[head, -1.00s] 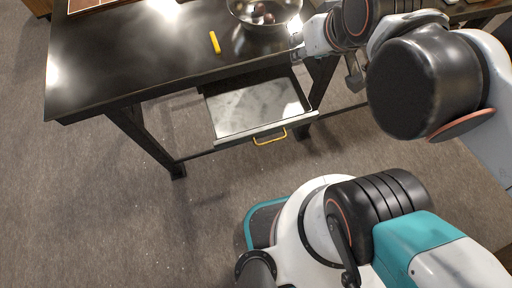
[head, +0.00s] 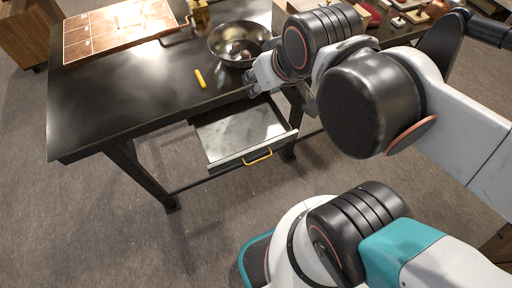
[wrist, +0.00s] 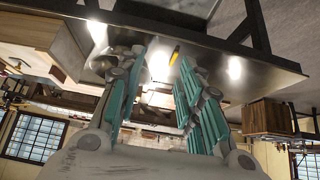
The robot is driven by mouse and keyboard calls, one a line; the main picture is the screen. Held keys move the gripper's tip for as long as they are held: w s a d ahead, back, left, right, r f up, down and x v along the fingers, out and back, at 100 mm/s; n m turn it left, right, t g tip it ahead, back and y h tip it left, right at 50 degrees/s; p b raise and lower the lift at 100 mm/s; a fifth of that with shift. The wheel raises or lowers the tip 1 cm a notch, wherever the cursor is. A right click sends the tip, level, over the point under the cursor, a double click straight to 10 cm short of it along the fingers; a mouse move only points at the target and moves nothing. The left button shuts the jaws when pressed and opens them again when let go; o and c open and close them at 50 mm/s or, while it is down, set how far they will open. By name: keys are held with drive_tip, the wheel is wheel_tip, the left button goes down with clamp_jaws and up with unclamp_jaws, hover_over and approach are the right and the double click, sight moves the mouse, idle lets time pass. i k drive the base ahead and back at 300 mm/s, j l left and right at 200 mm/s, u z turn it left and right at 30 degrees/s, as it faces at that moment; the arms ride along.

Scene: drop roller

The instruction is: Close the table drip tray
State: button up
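The drip tray (head: 232,133) is a grey, shallow drawer with a yellow handle (head: 257,157) on its front. It sticks out from under the black table (head: 130,100) in the head view. My gripper (head: 258,78) is above the tabletop's front edge, behind and above the tray, beside the metal bowl, and apart from the handle. In the wrist view the teal fingers of my gripper (wrist: 157,85) are spread with a gap between them and nothing held. The handle cannot be made out in the wrist view.
A metal bowl (head: 226,44) with dark round things in it and a yellow stick (head: 200,79) lie on the tabletop. A copper-coloured board (head: 115,30) is at the back left. Table legs (head: 140,172) flank the tray. The floor in front is clear.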

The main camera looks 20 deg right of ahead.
sight(229, 135)
drive_tip(key=l+u, duration=0.35)
drive_tip(key=l, duration=0.35)
drive_tip(key=l+u, duration=0.3)
drive_tip(key=l, duration=0.45)
